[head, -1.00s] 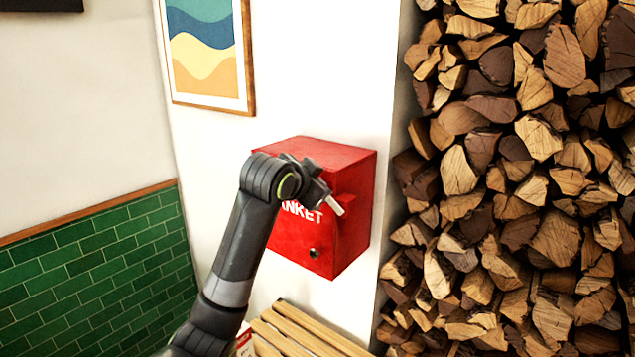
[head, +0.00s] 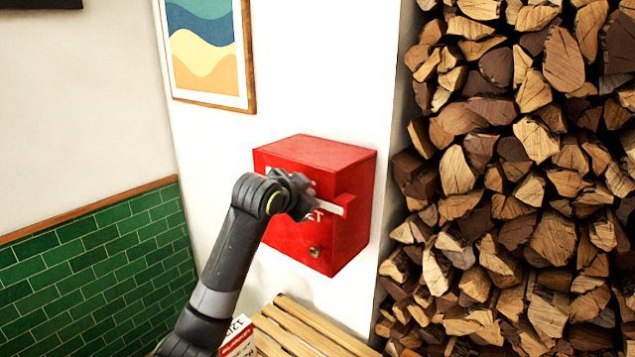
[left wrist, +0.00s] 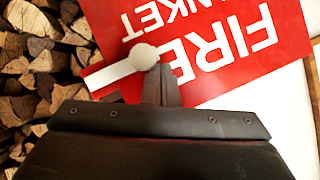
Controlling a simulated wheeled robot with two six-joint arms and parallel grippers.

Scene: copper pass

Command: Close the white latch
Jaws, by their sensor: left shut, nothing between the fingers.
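The red fire blanket box (head: 315,153) is fixed to the white wall. Its white latch (head: 331,208) is on the front; its free end lies by the red block at the front's right edge, and my gripper hides its other end. In the left wrist view the latch (left wrist: 112,75) shows as a white bar with a round pivot end, lying across the box face (left wrist: 225,65) and reaching its edge. My left gripper (head: 312,203) is shut and empty. Its fingertips (left wrist: 160,80) are right beside the pivot end; I cannot tell if they touch it.
A round metal knob (head: 316,252) is low on the box front. A slatted wooden bench (head: 300,327) and a white-and-red carton (head: 238,340) are below. Stacked firewood (head: 520,190) fills the right. A framed picture (head: 208,50) hangs up left.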

